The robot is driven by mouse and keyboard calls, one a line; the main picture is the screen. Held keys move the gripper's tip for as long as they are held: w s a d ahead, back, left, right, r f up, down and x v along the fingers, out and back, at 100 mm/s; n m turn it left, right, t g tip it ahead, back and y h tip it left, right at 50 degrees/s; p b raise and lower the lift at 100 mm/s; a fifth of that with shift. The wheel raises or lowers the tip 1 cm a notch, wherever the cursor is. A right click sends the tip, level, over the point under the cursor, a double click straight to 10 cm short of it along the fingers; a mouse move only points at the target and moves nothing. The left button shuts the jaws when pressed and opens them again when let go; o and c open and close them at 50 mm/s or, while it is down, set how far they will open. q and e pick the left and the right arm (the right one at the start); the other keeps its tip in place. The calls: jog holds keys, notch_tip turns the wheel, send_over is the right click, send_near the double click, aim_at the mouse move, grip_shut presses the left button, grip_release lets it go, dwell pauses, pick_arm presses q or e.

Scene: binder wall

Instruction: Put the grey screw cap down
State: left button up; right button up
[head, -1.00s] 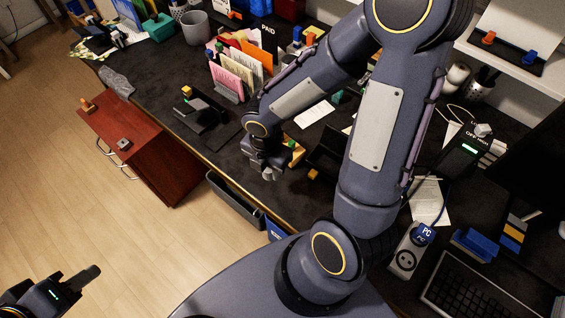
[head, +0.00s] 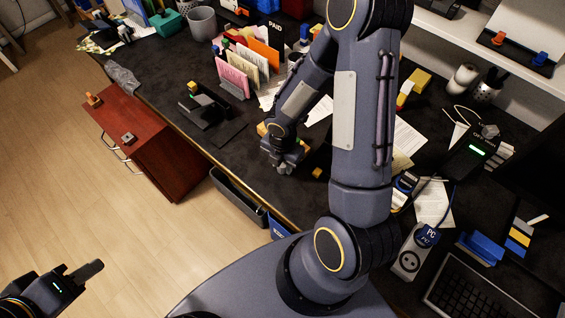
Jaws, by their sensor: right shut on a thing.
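My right gripper (head: 284,166) is low over the dark desk (head: 232,158), near its front edge. It is shut on a small grey thing, which I take to be the grey screw cap. The fingers hide most of it, so I cannot tell whether it touches the desk. My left gripper (head: 88,272) is at the lower left, above the wooden floor and away from the desk. I see it from the side and cannot make out a gap between its fingers.
A small yellow block (head: 317,172) lies just right of my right gripper. A black stapler-like device (head: 203,108) and upright coloured papers (head: 245,68) stand to its left and behind. A red cabinet (head: 150,140) stands left of the desk. My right arm hides part of the desk.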

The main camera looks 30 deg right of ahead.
jog(key=shift+f, duration=0.2)
jog(key=o, duration=1)
